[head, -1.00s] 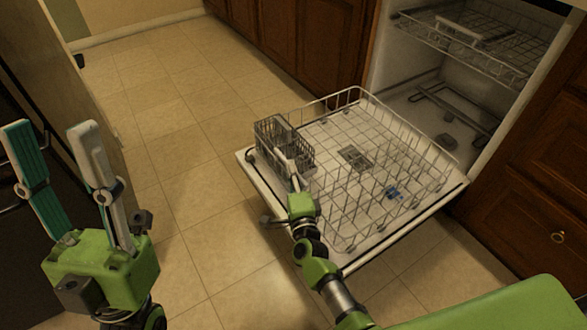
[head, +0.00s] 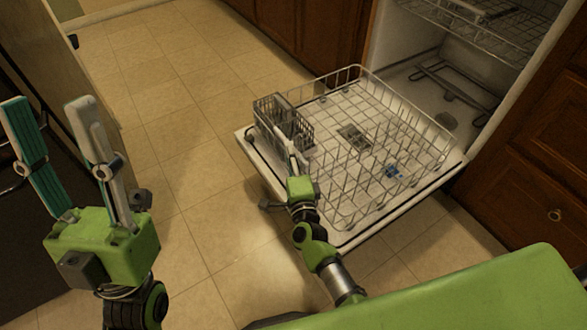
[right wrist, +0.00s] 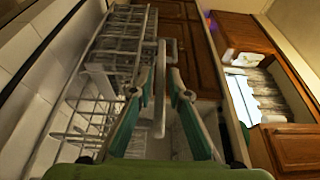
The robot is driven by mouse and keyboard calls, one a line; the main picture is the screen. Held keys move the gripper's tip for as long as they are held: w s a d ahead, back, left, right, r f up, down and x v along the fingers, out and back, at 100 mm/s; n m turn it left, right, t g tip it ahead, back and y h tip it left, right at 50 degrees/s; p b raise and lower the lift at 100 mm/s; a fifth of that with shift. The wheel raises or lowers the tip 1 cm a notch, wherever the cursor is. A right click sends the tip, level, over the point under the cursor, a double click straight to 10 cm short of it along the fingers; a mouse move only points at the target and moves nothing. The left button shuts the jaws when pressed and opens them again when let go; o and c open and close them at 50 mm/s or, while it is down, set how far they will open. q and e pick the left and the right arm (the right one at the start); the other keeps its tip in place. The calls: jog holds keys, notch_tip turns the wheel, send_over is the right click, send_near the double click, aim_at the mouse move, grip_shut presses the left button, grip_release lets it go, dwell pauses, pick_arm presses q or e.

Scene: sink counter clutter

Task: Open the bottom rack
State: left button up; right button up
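The bottom rack (head: 340,190) is a white wire rack. It is out over the lowered dishwasher door (head: 375,232), clear of most of the cavity. A grey cutlery basket (head: 283,122) sits at its near left corner. My right gripper (head: 288,148) is at the rack's front edge beside the basket. In the right wrist view its fingers (right wrist: 160,85) stand on both sides of a pale upright bar, with narrow gaps; I cannot tell whether they grip it. My left gripper (head: 52,125) is open and empty, left of the rack.
The upper rack (head: 470,35) is inside the dishwasher cavity (head: 425,85). A small blue item (head: 393,172) lies in the bottom rack. Wooden cabinets (head: 535,130) flank the dishwasher. Tiled floor (head: 185,150) is clear left of the door.

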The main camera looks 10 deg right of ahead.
jog(key=s, duration=1.1)
jog(key=shift+a, duration=0.35)
jog(key=shift+w, duration=0.1)
